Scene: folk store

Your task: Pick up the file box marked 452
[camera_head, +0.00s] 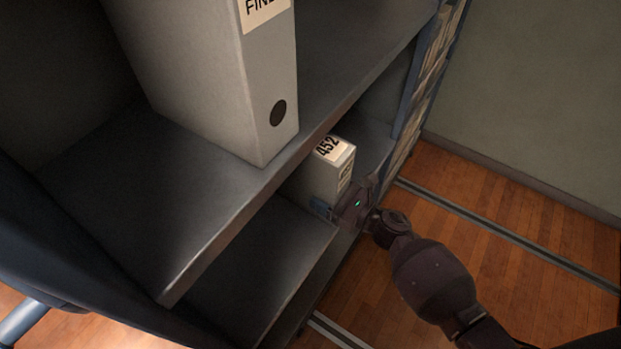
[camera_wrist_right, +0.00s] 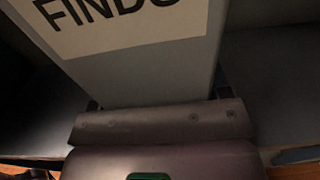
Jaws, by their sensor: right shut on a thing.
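The file box marked 452 (camera_head: 321,179) is a pale grey box on the lower shelf, with a 452 label on top and another label on its narrow face. My right gripper (camera_head: 340,205) is shut on the lower part of that narrow face. In the right wrist view the held box (camera_wrist_right: 150,82) rises between the fingers (camera_wrist_right: 157,103), with a cream label reading "FINDS", cut off at the top. The fingertips are mostly hidden by the palm and the box. My left gripper is in neither view.
A larger grey file box (camera_head: 220,80) with a "FIN…" label and a round dark hole stands on the upper shelf (camera_head: 120,215). That shelf's edge overhangs the lower shelf (camera_head: 265,255). Open wooden floor (camera_head: 510,265) lies right of the shelving, before a grey-green wall (camera_head: 540,100).

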